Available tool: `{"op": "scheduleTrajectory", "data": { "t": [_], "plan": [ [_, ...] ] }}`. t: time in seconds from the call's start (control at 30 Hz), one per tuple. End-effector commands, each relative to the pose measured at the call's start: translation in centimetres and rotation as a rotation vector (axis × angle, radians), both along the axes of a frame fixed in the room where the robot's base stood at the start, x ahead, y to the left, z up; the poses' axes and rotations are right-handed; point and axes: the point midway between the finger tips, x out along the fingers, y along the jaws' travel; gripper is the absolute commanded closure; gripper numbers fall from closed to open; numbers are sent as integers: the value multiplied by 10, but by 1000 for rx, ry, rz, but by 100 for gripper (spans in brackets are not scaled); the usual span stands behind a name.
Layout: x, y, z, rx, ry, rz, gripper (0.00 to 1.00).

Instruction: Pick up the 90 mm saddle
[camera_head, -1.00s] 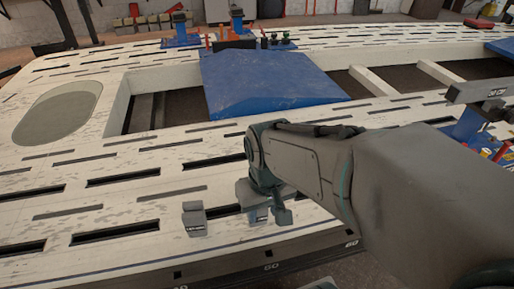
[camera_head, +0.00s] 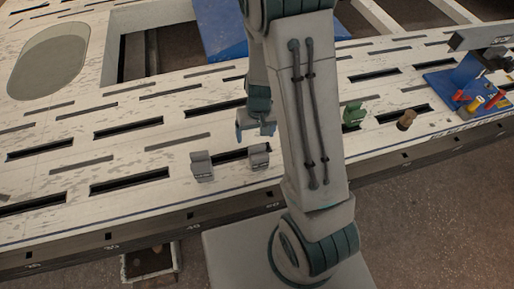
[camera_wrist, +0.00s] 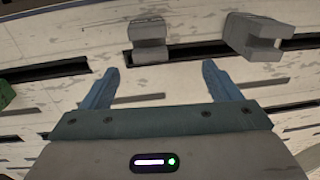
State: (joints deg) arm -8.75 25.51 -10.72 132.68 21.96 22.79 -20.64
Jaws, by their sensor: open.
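Two grey saddle-like blocks stand on the slotted bench (camera_head: 60,182). The left block (camera_head: 202,168) and the right block (camera_head: 259,157) each carry a label too small to read, so I cannot tell which is the 90 mm saddle. In the wrist view the right block (camera_wrist: 149,42) lies just beyond the fingertips, and the left block (camera_wrist: 256,38) is farther to the right, tilted in the picture. My gripper (camera_head: 257,130) is open and empty, apart from both blocks; its two blue-grey fingers (camera_wrist: 160,72) also show in the wrist view.
A green block (camera_head: 353,114) and a brown knob-like piece (camera_head: 406,120) stand right of my arm. A blue stand with tools (camera_head: 470,88) is at the far right. A blue cover (camera_head: 217,40) lies at the back. The left bench top is clear.

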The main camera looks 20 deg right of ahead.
Motion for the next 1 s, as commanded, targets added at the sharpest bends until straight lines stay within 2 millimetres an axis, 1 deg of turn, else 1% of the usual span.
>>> {"op": "scheduleTrajectory", "data": {
  "t": [0.1,0.37,0.47,0.6,0.7,0.8,1.0],
  "plan": [
    [4,-6,-16,-33,15,-3,16],
    [7,-14,-43,-66,19,-4,16],
    [7,-14,-61,-66,20,-4,16],
    [7,-14,-90,-65,20,-5,16],
    [7,-14,-107,-65,20,-4,16],
    [7,-14,-117,-65,19,-5,16],
    [7,-13,-127,-65,18,-3,16]
  ]
}}
